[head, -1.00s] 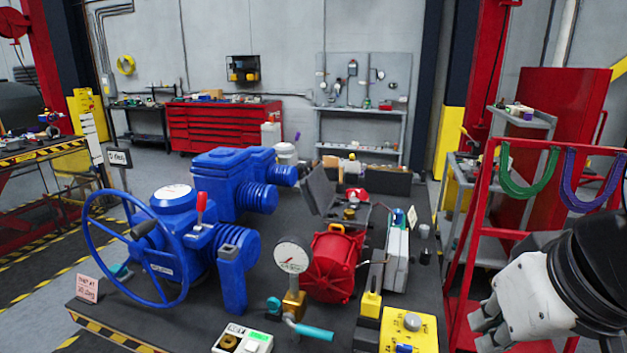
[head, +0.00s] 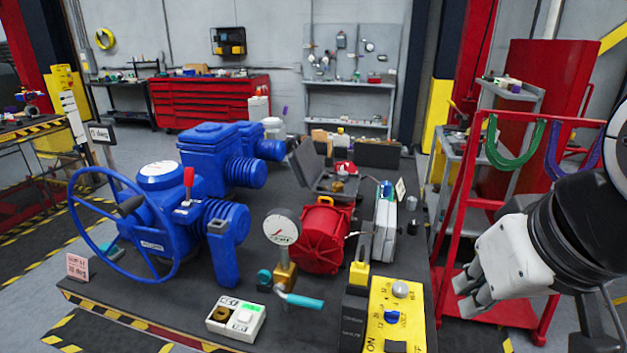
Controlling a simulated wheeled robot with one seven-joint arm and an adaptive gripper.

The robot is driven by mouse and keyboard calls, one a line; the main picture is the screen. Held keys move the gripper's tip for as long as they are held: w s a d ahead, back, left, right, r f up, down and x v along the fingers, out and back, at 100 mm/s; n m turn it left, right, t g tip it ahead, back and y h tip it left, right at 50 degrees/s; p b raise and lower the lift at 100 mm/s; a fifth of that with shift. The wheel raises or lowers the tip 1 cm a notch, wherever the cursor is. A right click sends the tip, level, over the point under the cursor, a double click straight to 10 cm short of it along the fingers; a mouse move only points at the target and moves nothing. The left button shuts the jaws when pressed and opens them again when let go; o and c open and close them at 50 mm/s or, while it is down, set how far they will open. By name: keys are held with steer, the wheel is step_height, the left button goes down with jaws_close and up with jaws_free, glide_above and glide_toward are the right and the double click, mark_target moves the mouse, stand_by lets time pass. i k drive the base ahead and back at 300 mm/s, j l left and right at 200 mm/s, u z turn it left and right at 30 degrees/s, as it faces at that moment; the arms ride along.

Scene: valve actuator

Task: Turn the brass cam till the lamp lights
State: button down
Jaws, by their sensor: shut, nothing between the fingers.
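A small white box (head: 236,319) sits at the front edge of the dark bench. On its left is a round brass piece (head: 221,314), which looks like the brass cam. On its right is a pale square with a green patch (head: 244,315); I cannot tell whether this is the lamp or whether it is lit. My gripper (head: 464,294) is at the right, shut and empty, its fingers pointing down and left. It is well apart from the box, beyond the yellow control panel.
A blue valve actuator with a handwheel (head: 172,240) stands on the bench's left. A pressure gauge (head: 282,228) on a brass fitting and a red motor (head: 320,240) stand behind the box. The yellow panel (head: 393,312) is at the front right. A red cart (head: 462,235) stands beside the bench.

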mark_target(338, 186)
steer(key=i+j+u, duration=0.1)
steer(key=u, duration=0.25)
steer(key=i+u, duration=0.45)
steer(key=u, duration=0.25)
